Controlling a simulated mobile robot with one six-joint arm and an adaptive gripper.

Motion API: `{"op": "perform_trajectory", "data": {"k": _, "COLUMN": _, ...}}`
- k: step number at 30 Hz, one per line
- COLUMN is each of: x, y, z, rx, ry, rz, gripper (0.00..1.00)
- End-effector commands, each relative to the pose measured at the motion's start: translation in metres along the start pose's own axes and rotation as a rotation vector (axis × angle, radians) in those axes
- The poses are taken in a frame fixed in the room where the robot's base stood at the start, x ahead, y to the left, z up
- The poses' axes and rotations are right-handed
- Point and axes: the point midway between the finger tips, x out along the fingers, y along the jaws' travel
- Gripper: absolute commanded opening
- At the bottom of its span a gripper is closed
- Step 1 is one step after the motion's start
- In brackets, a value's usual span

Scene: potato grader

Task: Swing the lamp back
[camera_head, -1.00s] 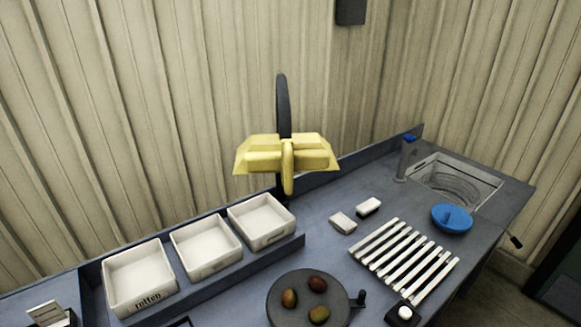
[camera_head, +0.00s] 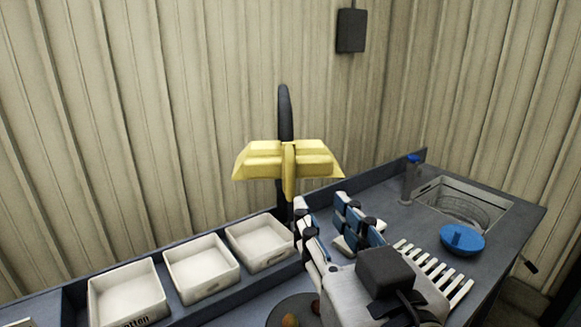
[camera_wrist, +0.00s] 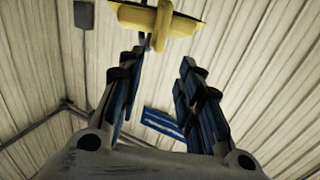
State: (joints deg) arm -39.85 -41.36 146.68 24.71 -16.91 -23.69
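The yellow lamp (camera_head: 262,163) hangs on a dark curved post (camera_head: 285,112) at the back of the bench. My gripper (camera_head: 322,202) is raised in front of the bench, below and slightly right of the lamp in the head view. Its two fingers stand apart with nothing between them. In the wrist view the gripper (camera_wrist: 162,55) points up at the lamp (camera_wrist: 185,24), whose middle part shows just beyond the fingertips. I see no contact with the lamp. The post's lower part is partly hidden behind the gripper.
Three white bins (camera_head: 128,290) stand in a row at the left. A turntable (camera_head: 278,312) with potatoes is partly hidden by my gripper. The wall carries a dark box (camera_head: 351,30).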

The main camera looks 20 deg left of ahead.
Motion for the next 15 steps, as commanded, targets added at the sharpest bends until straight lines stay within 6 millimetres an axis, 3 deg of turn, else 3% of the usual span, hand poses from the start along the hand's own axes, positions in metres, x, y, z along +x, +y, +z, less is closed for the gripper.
{"op": "perform_trajectory", "data": {"k": 15, "x": 0.073, "y": -0.002, "z": -0.002, "rx": 0.001, "ry": -0.008, "rz": -0.007, "gripper": 0.33}}
